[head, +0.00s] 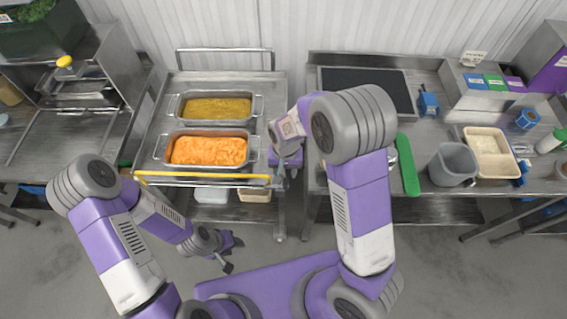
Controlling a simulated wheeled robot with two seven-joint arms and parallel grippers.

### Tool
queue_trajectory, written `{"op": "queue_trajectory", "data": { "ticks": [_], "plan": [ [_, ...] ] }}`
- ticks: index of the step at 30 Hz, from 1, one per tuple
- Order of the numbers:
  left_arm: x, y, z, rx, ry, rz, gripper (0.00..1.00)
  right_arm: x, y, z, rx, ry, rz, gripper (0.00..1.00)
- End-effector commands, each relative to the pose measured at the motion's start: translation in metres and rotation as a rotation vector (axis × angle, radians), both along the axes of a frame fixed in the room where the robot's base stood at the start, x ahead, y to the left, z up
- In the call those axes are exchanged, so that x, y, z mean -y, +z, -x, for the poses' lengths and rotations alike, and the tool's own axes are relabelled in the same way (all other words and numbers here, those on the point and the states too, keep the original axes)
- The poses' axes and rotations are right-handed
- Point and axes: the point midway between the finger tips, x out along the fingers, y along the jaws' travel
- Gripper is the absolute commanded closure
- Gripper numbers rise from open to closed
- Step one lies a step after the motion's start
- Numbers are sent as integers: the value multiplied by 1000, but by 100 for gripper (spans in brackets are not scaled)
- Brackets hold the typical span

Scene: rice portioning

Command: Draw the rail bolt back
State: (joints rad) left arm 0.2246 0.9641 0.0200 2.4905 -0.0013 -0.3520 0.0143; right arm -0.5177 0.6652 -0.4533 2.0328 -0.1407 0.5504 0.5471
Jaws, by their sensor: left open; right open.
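A yellow rail (205,177) runs across the front of the steel cart (165,95). I cannot make out the bolt; the rail's right end lies close to my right gripper. My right gripper (287,166) is open at the cart's front right corner, beside the orange food pan and just above the rail's right end. My arm partly covers that corner, and I cannot tell whether the fingers touch anything. My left gripper (232,256) is open and empty, low in front of the cart and apart from the rail.
The cart holds a pan of orange food (208,151) and a pan of yellow food (218,108). A steel bench stands right of the cart, with a green board (408,165), a grey bin (452,164) and a beige tray (490,152). A steel counter stands to the left.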

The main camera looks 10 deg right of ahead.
Motion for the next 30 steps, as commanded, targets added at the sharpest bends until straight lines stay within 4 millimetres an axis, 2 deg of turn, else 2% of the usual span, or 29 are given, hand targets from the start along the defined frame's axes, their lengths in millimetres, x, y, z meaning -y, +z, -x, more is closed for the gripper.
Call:
{"op": "queue_trajectory", "data": {
  "ticks": [9,13,18,25,30],
  "plan": [
    [0,-4,1,-2,0,0,57,1,-50,1,-5,-1,2,55],
    [0,-4,0,-1,1,0,57,1,-65,1,-3,0,0,55],
    [0,-4,0,-1,0,0,57,0,-73,0,0,1,-1,55],
    [0,-4,0,0,0,0,57,0,-74,0,0,1,-1,55],
    [0,-4,0,0,0,0,57,0,-74,0,0,1,-1,81]
  ]
}}
